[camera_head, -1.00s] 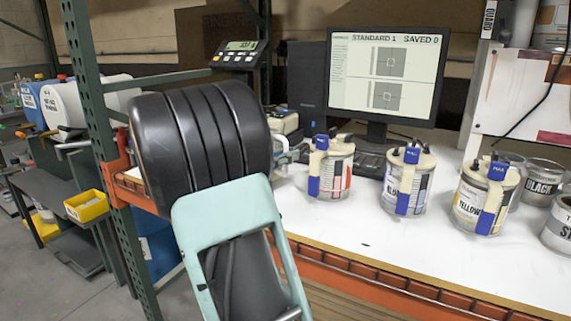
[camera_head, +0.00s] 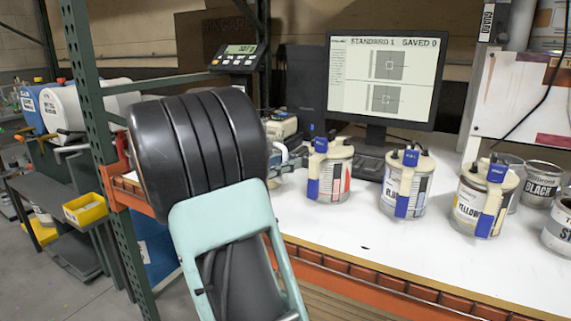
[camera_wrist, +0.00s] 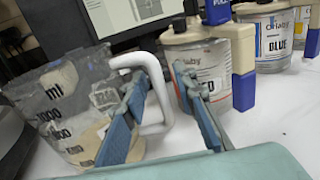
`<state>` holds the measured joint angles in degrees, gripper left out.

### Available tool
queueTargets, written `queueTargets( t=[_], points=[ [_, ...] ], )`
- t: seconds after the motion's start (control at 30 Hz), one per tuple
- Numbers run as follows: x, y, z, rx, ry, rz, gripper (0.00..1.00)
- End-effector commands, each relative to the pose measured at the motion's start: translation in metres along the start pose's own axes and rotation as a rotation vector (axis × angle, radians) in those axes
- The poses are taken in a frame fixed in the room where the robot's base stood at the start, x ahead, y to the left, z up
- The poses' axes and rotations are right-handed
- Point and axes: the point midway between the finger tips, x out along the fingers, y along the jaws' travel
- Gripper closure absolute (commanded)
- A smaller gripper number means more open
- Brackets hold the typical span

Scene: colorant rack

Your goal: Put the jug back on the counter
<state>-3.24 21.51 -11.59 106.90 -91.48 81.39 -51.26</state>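The jug (camera_wrist: 60,115) is clear plastic with volume marks and a white loop handle (camera_wrist: 155,115). It stands at the left of the wrist view and looks upright, with the white counter around it. Its contents look pale and blurred. My gripper (camera_wrist: 168,68) has its two blue-padded fingers on either side of the handle. A gap shows between the handle and the right finger, so the fingers look open. In the head view my arm hides the jug, and the gripper (camera_head: 290,160) shows only partly over the counter (camera_head: 345,220).
A red-labelled can (camera_head: 330,170), a blue can (camera_head: 405,182) and a yellow can (camera_head: 483,195) stand to the right. A monitor (camera_head: 383,80) and keyboard (camera_head: 365,165) are behind. A green rack post (camera_head: 95,130) rises at left. The counter's front middle is clear.

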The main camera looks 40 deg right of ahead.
Motion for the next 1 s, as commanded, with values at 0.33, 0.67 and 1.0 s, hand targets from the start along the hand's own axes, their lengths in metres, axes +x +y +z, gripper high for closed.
queueTargets(
  t=[0.33, 0.67, 1.0],
  points=[
    [-0.070, 0.002, 0.002, -0.003, 0.002, 0.008, 0.74],
    [-0.115, 0.001, 0.000, -0.002, 0.001, 0.003, 0.74],
    [-0.119, 0.000, -0.001, -0.001, 0.001, 0.002, 0.74]
  ],
)
